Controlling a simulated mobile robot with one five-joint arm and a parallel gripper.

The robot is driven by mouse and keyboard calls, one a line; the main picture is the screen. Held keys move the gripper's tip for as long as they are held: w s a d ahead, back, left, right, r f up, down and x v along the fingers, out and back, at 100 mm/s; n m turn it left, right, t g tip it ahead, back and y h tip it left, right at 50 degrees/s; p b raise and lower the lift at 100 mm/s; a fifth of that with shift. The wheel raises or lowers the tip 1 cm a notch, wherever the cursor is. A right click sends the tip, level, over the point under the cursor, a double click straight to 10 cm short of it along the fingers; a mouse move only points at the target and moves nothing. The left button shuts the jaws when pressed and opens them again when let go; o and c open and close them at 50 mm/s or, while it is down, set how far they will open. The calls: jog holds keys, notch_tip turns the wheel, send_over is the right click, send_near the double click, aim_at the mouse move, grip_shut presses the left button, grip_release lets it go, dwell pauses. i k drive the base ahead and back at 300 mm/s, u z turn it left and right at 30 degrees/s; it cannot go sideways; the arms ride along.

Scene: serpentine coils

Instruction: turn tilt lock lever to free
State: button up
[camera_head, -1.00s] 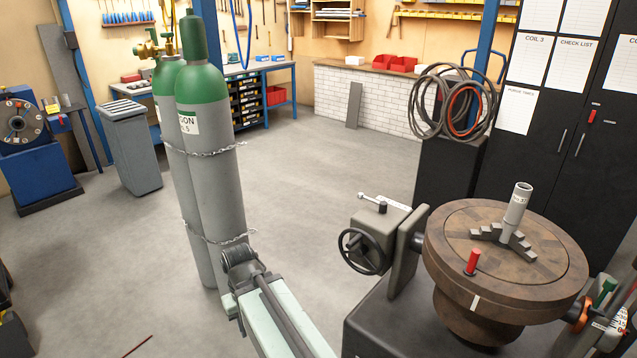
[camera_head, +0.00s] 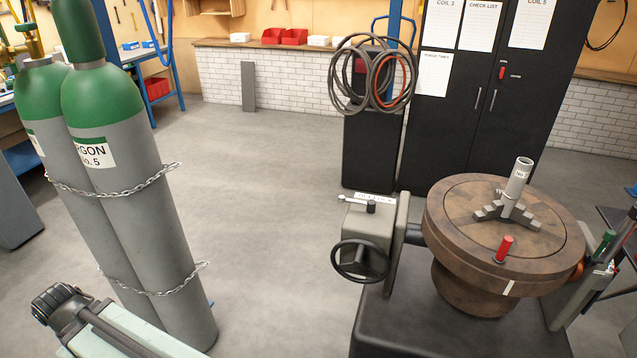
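The tilt lock lever (camera_head: 353,202) appears to be the small silver lever with a pale end and a dark hub. It sits on top of the grey gearbox (camera_head: 368,226), left of the round brown turntable (camera_head: 460,240). Its arm points left. A white label lies behind it, but its text is too small to read. A black handwheel (camera_head: 360,260) is on the gearbox's front. My gripper is not in view, so its state and distance from the lever do not show.
Two chained grey-green gas cylinders (camera_head: 140,210) stand at left. Clear grey floor (camera_head: 270,200) lies between them and the positioner's dark base (camera_head: 440,330). A black stand with hoses (camera_head: 372,150) and a black cabinet (camera_head: 480,100) stand behind.

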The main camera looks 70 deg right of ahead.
aim_at(370, 204)
jog(key=z, duration=0.2)
jog(key=i, duration=0.9)
jog(key=z, duration=0.75)
jog(key=k, duration=0.85)
jog(key=z, duration=0.25)
jog(key=i, duration=0.5)
jog(key=u, duration=0.05)
